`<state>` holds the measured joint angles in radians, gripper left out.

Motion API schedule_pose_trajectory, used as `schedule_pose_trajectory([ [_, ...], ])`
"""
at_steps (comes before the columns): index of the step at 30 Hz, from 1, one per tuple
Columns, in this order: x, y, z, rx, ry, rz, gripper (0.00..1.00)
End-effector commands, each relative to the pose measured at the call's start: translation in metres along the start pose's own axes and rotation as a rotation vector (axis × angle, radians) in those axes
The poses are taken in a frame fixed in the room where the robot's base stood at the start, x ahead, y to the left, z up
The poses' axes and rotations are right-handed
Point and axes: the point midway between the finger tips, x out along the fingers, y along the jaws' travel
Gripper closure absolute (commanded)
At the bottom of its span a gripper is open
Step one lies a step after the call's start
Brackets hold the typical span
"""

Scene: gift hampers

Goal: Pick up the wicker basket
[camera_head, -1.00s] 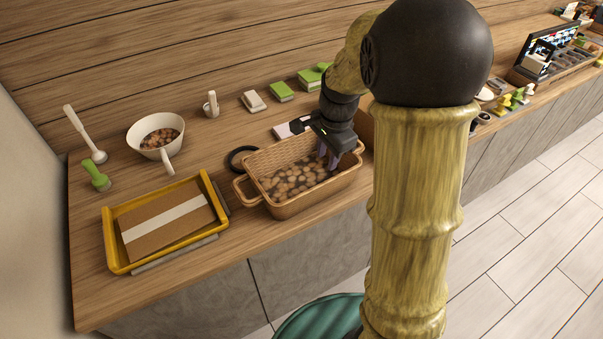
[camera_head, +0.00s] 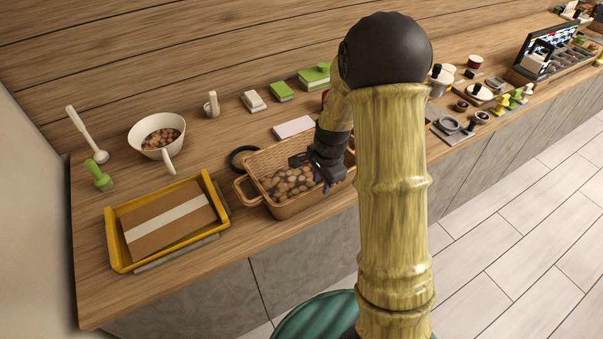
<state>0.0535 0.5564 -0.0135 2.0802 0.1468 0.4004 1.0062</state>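The wicker basket (camera_head: 284,208) is a tan woven rectangle with a loop handle on its left end. It stands upright on the wooden counter and holds many round brown items (camera_head: 290,182). My gripper (camera_head: 322,178) is over the right part of the basket, close to its contents. My arm hides the basket's right end and handle. The fingers are small and dark here, and I cannot tell how far apart they are or whether they touch anything.
A yellow tray (camera_head: 112,245) with a brown box (camera_head: 170,222) lies left of the basket. A white bowl (camera_head: 140,127), a black ring (camera_head: 240,158) and a white card (camera_head: 293,127) are behind. The counter (camera_head: 90,290) ends along the front; more items stand right.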

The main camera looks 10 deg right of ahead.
Motion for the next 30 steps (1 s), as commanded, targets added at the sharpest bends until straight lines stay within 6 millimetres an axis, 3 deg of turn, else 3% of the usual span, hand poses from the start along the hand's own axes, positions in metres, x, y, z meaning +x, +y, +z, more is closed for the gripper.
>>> schedule_pose_trajectory([
  [4, 0.012, 0.000, 0.000, 0.000, -0.001, 0.001, 0.68],
  [17, 0.017, 0.000, 0.001, 0.000, -0.001, 0.002, 0.68],
  [30, 0.063, -0.001, 0.003, 0.000, -0.001, 0.002, 0.68],
])
